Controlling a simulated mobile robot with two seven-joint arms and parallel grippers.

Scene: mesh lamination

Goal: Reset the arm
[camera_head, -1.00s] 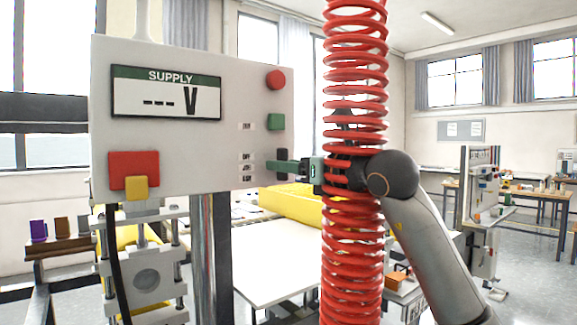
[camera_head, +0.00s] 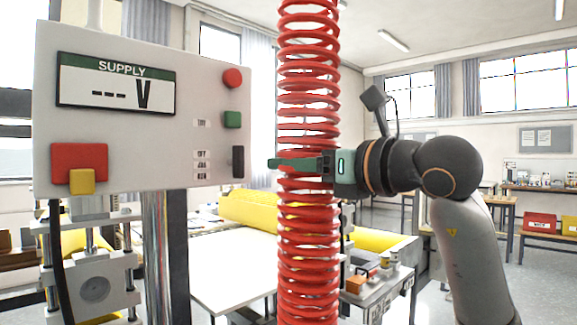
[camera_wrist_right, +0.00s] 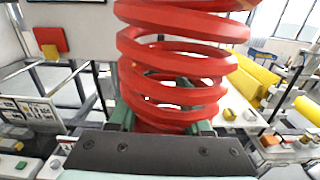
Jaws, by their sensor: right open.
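My right gripper (camera_head: 274,163) is open and empty, with its green fingers pointing left toward the control panel (camera_head: 200,75). Its tips are apart from the panel's right edge, level with a black switch (camera_head: 238,162). The fingers cross the red coiled hose (camera_head: 308,220) in the head view. In the right wrist view the coils (camera_wrist_right: 175,60) fill the space ahead of the gripper (camera_wrist_right: 165,122) and hide part of the fingers; I cannot tell whether they touch. My left gripper is not in view.
The panel carries a SUPPLY display reading "--- V" (camera_head: 115,85), a red round button (camera_head: 233,77), a green button (camera_head: 232,119) and a red-and-yellow switch (camera_head: 80,165). A white table (camera_head: 225,265) and yellow roll (camera_head: 250,212) lie behind. Open floor shows at right.

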